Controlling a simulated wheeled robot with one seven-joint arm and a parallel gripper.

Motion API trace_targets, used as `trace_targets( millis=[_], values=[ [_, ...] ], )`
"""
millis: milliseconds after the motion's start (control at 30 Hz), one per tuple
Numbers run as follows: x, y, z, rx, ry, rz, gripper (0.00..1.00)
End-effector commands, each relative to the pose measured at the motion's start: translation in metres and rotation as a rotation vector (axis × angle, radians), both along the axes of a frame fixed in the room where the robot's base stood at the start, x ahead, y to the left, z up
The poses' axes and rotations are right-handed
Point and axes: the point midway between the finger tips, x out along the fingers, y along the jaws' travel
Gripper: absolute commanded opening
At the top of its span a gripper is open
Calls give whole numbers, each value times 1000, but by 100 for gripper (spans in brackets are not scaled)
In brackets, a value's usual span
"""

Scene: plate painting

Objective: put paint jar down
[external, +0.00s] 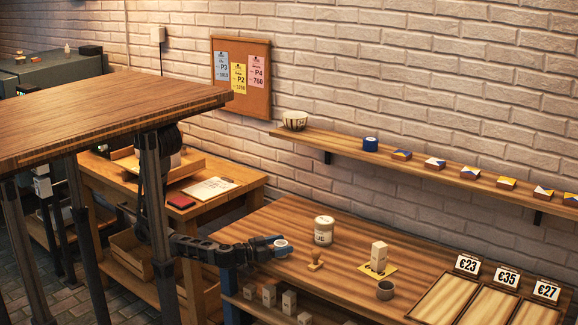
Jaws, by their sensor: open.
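A small pale jar with a blue inside or band (283,246), which looks like the paint jar, is at the fingertips. The fingers are open beside or around it. It appears to stand on the tabletop, but its base is partly hidden and contact is too small to tell. A larger cream lidded jar (324,231) with dark lettering stands apart to the right.
A wooden stamp (315,261), a pale block on a yellow card (378,257) and a dark cup (385,290) stand on the table. Trays with price cards (445,300) fill its right end. A wall shelf (340,143) holds a bowl, a blue jar and several small boxes.

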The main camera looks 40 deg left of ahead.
Motion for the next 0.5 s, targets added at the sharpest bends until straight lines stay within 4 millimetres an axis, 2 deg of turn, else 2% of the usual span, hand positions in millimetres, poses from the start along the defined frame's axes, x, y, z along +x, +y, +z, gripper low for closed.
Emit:
trace_targets(
  millis=[67,133,400,500],
  values=[
    [-1,-1,4,4,-1,-3,77],
    [-10,5,-3,2,0,-1,77],
    [-45,33,-1,0,1,1,77],
    [-57,37,0,1,0,-1,77]
  ],
)
